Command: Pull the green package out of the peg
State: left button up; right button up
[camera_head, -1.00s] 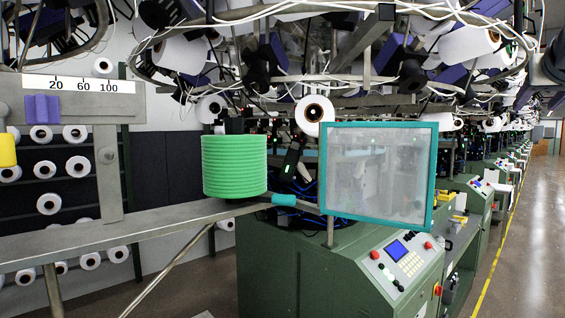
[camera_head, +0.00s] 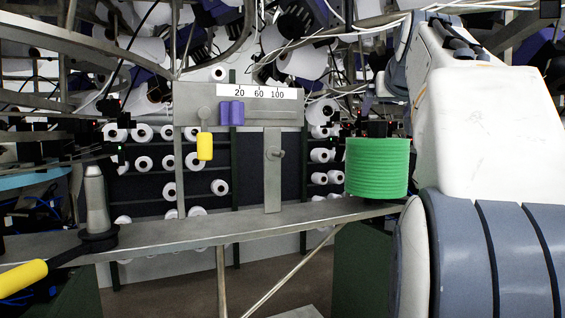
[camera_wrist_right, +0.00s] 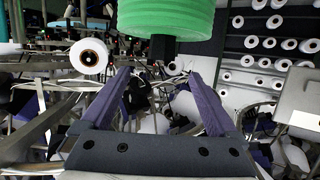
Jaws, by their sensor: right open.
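The green package (camera_head: 376,168), a ribbed green cylinder, stands upright at the right end of the metal rail in the head view. It also fills the top middle of the right wrist view (camera_wrist_right: 165,18), partly cut off. A short black piece (camera_wrist_right: 163,48) shows just below it there; whether this is the peg I cannot tell. My right gripper (camera_wrist_right: 158,78) is open and empty, its two purple fingers spread below the package and apart from it in that picture. In the head view my right arm covers the right side, and its fingers do not show. My left gripper is not in view.
The metal rail (camera_head: 230,217) crosses the head view. A grey cone (camera_head: 96,203) and a yellow handle (camera_head: 22,277) are at left. A scale plate with a purple slider (camera_head: 231,113) and yellow tab (camera_head: 205,146) stands behind. Racks of white cones fill the back.

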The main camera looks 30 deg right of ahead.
aim_at(378, 124)
jog(key=p+x, duration=0.1)
jog(key=x, duration=0.2)
jog(key=shift+w+d+f, duration=0.1)
jog(key=shift+w+d, duration=0.15)
jog(key=shift+w, duration=0.05)
jog(key=p+x, duration=0.2)
jog(key=x, duration=0.2)
jog(key=shift+w+d+f+p, duration=0.1)
jog(key=shift+w+f+p, duration=0.2)
jog(key=shift+p, duration=0.05)
jog(key=shift+w+d+f, duration=0.2)
jog(key=shift+w+d, duration=0.05)
jog(key=shift+w, duration=0.05)
jog(key=shift+c, duration=0.3)
jog(key=shift+r, duration=0.1)
grip_shut()
